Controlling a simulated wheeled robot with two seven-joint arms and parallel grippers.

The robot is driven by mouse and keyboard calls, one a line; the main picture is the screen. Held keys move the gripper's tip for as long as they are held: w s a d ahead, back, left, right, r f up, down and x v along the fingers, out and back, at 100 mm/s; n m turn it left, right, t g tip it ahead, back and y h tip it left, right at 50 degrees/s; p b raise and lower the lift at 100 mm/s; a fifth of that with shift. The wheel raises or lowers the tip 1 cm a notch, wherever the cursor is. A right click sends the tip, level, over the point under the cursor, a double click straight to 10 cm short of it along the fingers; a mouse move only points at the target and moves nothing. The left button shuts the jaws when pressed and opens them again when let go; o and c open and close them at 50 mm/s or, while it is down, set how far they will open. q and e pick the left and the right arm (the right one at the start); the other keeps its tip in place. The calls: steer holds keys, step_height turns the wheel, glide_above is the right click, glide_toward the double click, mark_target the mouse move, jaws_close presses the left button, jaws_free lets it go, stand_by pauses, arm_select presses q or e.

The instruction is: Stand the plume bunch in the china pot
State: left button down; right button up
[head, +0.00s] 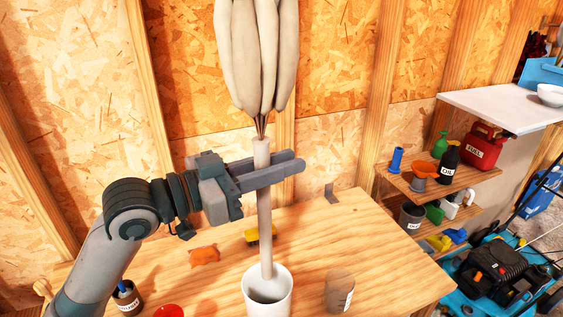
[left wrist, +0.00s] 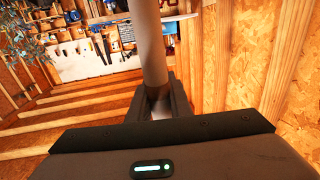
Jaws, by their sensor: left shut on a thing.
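The plume bunch (head: 258,50) has pale, long plumes at the top and a tan stem below. My left gripper (head: 275,172) is shut on the stem and holds the bunch upright. The stem also shows between the fingers in the left wrist view (left wrist: 151,45). The white china pot (head: 267,293) stands on the wooden table below. The stem's lower end is at the pot's far rim in the head view; I cannot tell whether it is inside the mouth or behind it. My right gripper is not in view.
On the table (head: 320,235) are an orange object (head: 204,255), a yellow object (head: 253,236), a brown cup (head: 339,290), a red round thing (head: 168,311) and a dark labelled can (head: 127,298). Shelves (head: 440,180) and a blue mower (head: 500,275) stand to the right.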

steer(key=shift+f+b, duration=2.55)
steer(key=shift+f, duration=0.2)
arm_select(q)
step_height(320, 180, down, 22)
steer(key=b, duration=0.7)
steer(key=shift+r+b, duration=0.15)
steer(key=shift+b, duration=0.2)
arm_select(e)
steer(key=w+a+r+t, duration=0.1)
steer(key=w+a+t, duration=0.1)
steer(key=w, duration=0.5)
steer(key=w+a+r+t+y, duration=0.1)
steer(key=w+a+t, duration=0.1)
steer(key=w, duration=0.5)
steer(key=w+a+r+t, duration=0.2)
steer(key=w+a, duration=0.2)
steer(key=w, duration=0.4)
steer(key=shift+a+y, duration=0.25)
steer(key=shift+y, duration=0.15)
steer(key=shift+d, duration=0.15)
